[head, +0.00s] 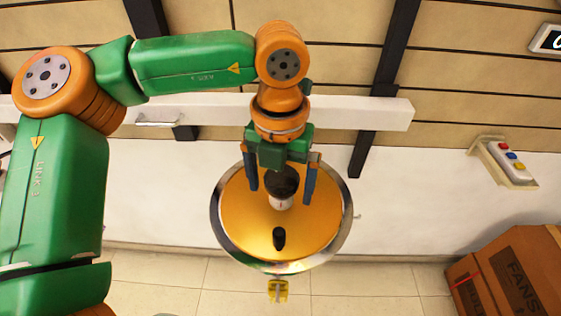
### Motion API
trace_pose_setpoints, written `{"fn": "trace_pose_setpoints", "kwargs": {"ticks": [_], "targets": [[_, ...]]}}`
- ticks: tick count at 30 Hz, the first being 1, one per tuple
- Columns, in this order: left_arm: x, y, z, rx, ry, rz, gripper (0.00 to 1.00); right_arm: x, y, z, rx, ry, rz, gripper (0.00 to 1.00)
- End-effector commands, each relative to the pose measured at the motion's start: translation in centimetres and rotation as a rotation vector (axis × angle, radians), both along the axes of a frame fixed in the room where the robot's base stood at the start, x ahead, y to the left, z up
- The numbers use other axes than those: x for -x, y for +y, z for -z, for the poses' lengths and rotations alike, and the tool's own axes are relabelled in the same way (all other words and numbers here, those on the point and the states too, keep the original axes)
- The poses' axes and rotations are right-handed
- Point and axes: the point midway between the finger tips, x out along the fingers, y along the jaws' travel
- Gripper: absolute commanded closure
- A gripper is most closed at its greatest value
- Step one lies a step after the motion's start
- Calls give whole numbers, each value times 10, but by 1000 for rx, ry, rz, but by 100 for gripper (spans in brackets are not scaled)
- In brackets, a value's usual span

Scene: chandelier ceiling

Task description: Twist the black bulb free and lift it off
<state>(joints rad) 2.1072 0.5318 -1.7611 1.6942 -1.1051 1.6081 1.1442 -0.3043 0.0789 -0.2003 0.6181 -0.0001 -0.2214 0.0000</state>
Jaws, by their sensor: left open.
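The black bulb (282,181) is a dark rounded shape above a pale collar (281,203). It is seen against the orange face of a round, shiny-rimmed fixture (240,215). My left gripper (281,195) comes in from above, with one blue finger on each side of the bulb. The fingers are open, and a gap shows between each finger and the bulb. The upper part of the bulb is close under the green gripper body. My right gripper is not in view.
A small black knob-like part (279,238) stands on the fixture below the bulb. A yellow piece (278,290) shows under the rim. A white beam (360,112) runs behind my arm. A button box (505,160) and cardboard boxes (510,275) are at the right.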

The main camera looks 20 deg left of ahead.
Motion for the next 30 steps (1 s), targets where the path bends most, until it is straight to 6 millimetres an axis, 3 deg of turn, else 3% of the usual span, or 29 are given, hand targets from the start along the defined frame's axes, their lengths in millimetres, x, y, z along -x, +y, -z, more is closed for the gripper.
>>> {"fn": "trace_pose_setpoints", "kwargs": {"ticks": [7,16,20,30], "targets": [[0,0,2,1,0,0,3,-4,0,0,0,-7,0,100],[0,0,2,1,0,0,84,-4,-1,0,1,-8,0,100],[0,0,4,1,-1,-36,85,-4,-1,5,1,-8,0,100],[0,0,3,1,-1,-323,85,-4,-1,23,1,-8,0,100]]}}
